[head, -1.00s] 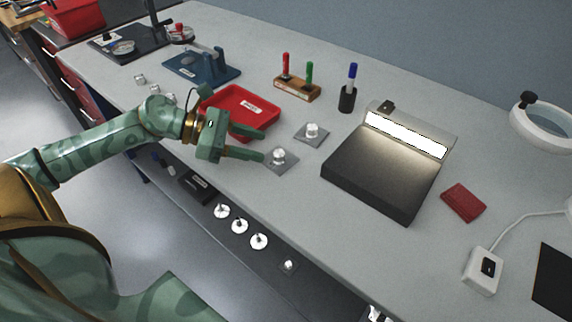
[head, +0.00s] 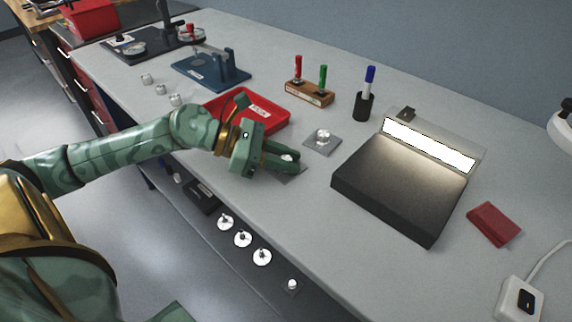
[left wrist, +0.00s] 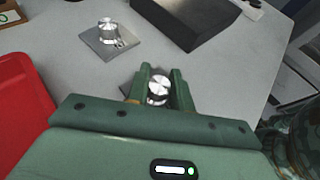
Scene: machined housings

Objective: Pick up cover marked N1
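A cover with a round silver knob on a flat grey square plate (head: 294,176) lies on the bench. My left gripper (head: 288,161) is low over it, with one finger on each side of the knob. The left wrist view shows the knob (left wrist: 158,88) between the two fingertips. I cannot tell whether the fingers press on it. The fingers and palm hide much of its plate. A second, similar cover (head: 322,141) lies just beyond and also shows in the left wrist view (left wrist: 108,38). No N1 marking is readable on either. My right gripper is not in view.
A red tray (head: 268,112) is close behind my left gripper. A black slab with a light panel (head: 395,190) stands to the right. A wooden block with red and green pegs (head: 310,94) and a pen cup (head: 364,107) stand farther back. White discs (head: 243,239) lie below the bench edge.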

